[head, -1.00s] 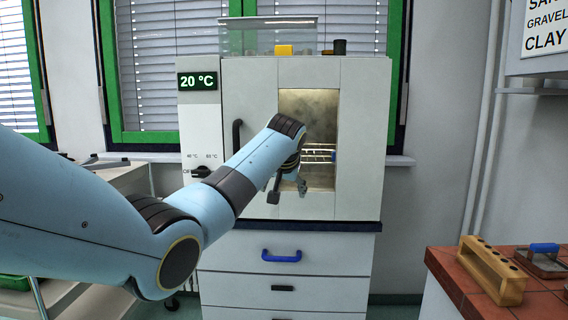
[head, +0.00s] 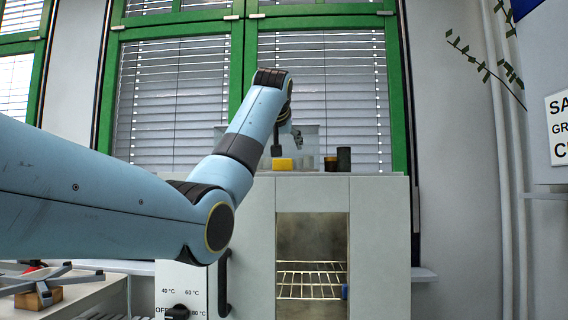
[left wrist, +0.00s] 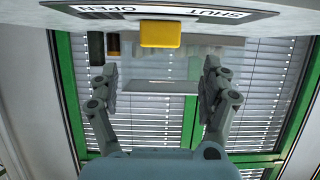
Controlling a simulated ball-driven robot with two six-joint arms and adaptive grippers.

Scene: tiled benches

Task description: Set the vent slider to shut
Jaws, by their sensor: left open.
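The yellow vent slider (head: 283,164) sits at the top front of the grey oven cabinet (head: 378,225). In the left wrist view the slider (left wrist: 161,33) shows beside an upside-down label (left wrist: 170,13) with the words SHUT and OPEN; it lies between the two words. My left gripper (head: 287,143) is raised to about the top of the cabinet, just above the slider in the picture. Its two fingers (left wrist: 160,85) are apart with nothing between them, and the slider is beyond their tips. My right gripper is not in view.
Two dark jars (head: 344,158) and a clear box (head: 305,140) stand on top of the cabinet. Its window (head: 312,245) shows a wire rack. A dark door handle (head: 224,283) and a knob (head: 178,312) are at the left. Windows with blinds are behind.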

